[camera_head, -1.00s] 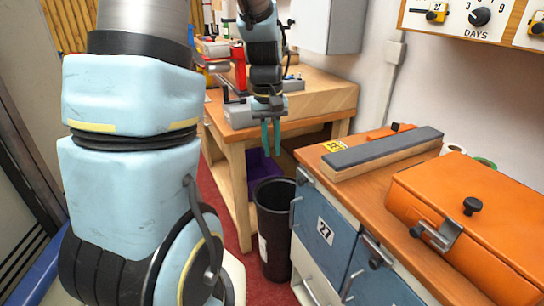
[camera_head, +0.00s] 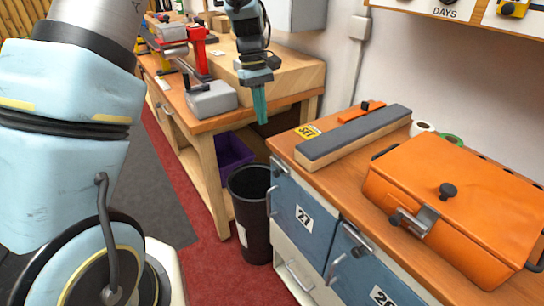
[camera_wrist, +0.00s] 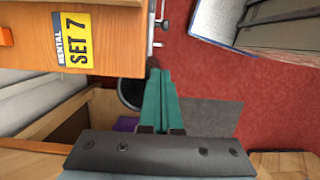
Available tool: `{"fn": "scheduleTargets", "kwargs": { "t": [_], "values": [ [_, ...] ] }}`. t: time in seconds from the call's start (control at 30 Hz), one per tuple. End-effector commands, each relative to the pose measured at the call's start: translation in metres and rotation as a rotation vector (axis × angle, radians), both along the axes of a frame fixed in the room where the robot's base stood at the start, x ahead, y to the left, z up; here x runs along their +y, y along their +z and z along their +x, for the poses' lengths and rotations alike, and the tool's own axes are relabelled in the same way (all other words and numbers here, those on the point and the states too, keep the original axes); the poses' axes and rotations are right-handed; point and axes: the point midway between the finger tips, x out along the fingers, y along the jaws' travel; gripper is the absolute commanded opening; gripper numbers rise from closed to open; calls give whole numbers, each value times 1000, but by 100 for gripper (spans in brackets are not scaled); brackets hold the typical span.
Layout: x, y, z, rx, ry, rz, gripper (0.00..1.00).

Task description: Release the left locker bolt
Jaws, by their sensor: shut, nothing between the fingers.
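The left locker, a blue door marked 27 (camera_head: 303,215), is in the front of the wooden-topped cabinet. A metal handle or bolt (camera_head: 270,200) shows at its left side, and small metal hardware (camera_head: 280,166) sits near its upper left corner. In the wrist view, metal hardware (camera_wrist: 158,22) shows at the cabinet edge; which part it is I cannot tell. My gripper (camera_head: 260,118) has teal fingers, pointing down, shut and empty, left of and above the cabinet in the picture. The fingers (camera_wrist: 154,74) also show in the wrist view, apart from the hardware.
A second blue locker (camera_head: 365,275) is to the right. An orange case (camera_head: 450,195), a dark-topped block (camera_head: 353,138) and a SET tag (camera_head: 307,132) lie on the cabinet top. A black bin (camera_head: 252,215) stands below my gripper. A workbench (camera_head: 203,125) with a grey vise is behind left.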

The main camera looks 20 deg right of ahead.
Motion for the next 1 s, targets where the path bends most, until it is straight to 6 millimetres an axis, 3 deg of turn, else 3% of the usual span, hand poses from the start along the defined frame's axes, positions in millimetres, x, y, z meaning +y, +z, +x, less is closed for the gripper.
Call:
{"fn": "scheduleTargets", "kwargs": {
  "t": [0.17, 0.53, 0.73, 1.0],
  "values": [
    [0, -21, -6, 5, -1, 3, 0],
    [-3, -94, -22, 5, 0, 4, 0],
    [-8, -103, -47, 2, -1, 1, 0],
    [-11, -110, -57, 0, -1, 0, 0]
  ]
}}
